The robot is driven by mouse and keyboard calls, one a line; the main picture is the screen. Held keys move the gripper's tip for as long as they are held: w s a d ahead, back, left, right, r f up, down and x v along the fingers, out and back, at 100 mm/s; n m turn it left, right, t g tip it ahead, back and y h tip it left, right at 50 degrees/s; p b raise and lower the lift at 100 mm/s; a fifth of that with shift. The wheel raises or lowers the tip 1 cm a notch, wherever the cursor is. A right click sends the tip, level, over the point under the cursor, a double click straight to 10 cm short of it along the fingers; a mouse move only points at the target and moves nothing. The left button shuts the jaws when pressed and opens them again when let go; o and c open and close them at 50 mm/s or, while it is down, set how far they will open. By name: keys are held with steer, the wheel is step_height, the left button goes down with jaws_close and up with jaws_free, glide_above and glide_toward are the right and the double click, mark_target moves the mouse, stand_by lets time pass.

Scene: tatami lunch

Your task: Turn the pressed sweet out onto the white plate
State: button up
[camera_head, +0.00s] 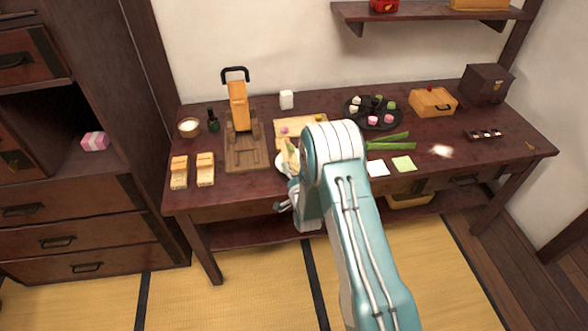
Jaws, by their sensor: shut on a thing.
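The white plate (282,164) sits at the front edge of the table, left of my arm, which hides part of it. A pale wooden piece (291,154), which looks like the mould, stands tilted over the plate. My gripper (286,204) shows only in part at the table's front edge, beside my arm. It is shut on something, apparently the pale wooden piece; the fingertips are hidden. I cannot make out the pressed sweet. A small pink piece (285,130) lies on the light board (311,123) behind.
A wooden press (240,120) and two light wooden blocks (179,172) (205,169) stand to the left. A dark tray (372,123) of sweets, green leaves (390,146), white (377,168) and green (404,163) squares and a wooden box (433,103) lie right. The table's front right is mostly clear.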

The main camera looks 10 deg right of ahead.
steer(key=shift+a+f+m, duration=0.2)
steer(key=shift+a+m, duration=0.65)
steer(key=shift+m, duration=0.25)
steer(key=shift+a+f+m, duration=0.1)
steer(key=shift+a+m, duration=0.05)
steer(key=shift+m, duration=0.95)
steer(key=m, duration=0.1)
steer(key=d+m, duration=0.1)
steer(key=m, duration=0.1)
steer(key=shift+d, duration=0.25)
steer(key=shift+m, duration=0.7)
steer(key=m, duration=0.4)
steer(key=shift+a+f+t, duration=0.15)
steer(key=shift+f+t, duration=0.05)
steer(key=shift+t, duration=0.1)
steer(key=m, duration=0.2)
steer(key=d+m, duration=0.1)
steer(key=m, duration=0.3)
steer(key=shift+d+f, duration=0.25)
steer(key=m, duration=0.4)
steer(key=shift+d+f+m+h, duration=0.15)
steer(key=shift+f+m+h, duration=0.05)
steer(key=shift+m+h, duration=0.1)
steer(key=shift+d+f+m, duration=0.15)
steer(key=shift+d+m, duration=0.1)
steer(key=shift+m, duration=0.85)
